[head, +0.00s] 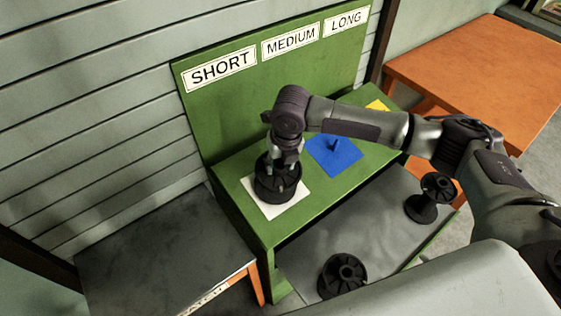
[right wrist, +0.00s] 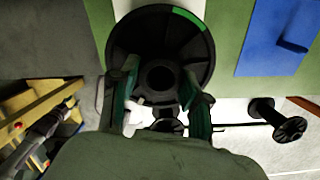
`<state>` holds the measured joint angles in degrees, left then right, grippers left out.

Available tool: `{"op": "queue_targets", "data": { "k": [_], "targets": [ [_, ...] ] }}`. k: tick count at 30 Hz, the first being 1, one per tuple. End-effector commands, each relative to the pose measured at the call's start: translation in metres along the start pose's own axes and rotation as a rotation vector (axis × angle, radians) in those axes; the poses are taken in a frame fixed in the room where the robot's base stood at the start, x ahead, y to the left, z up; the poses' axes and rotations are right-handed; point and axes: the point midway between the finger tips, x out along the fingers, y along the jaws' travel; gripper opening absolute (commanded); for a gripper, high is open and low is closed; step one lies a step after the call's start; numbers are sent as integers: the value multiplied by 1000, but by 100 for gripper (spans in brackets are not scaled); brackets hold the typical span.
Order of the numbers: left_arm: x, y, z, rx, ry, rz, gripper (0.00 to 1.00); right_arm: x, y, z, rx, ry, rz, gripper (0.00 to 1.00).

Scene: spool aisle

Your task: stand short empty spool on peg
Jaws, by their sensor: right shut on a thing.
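My right gripper (head: 284,158) points down and is shut on a short black spool (head: 268,186). The spool is upright over the white pad (head: 298,197), below the SHORT sign (head: 219,70). The spool hides the middle of the pad, so I see no peg there and cannot tell whether the spool touches the pad. In the right wrist view the fingers sit either side of the spool's hub; its wide flange (right wrist: 125,45) has a green mark and lies over the white pad (right wrist: 122,8). My left gripper is not in view.
A blue pad with a peg (head: 335,147) is under MEDIUM, and a yellow pad (head: 377,105) under LONG. Two black spools (head: 342,273) (head: 430,198) stand on the grey lower surface. An orange table (head: 470,75) is at right; a dark table (head: 160,262) is at left.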

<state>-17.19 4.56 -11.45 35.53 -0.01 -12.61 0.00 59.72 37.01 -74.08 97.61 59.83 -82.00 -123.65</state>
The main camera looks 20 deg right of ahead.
Motion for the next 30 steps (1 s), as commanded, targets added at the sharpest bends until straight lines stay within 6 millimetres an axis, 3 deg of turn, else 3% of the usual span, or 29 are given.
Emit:
{"op": "queue_targets", "data": {
  "k": [10, 11, 16, 25, 30],
  "targets": [
    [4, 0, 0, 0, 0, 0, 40, 9, 0, 0, -1, 0, 0, 0],
    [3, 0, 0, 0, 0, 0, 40, 8, 0, 0, -1, 0, 0, 50],
    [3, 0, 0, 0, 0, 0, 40, 8, 0, 0, -1, 0, 0, 76],
    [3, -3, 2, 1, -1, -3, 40, 8, 0, 0, 0, 1, 0, 76],
    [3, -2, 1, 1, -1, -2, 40, -8, 0, 0, -1, -1, 1, 76]
  ]
}}
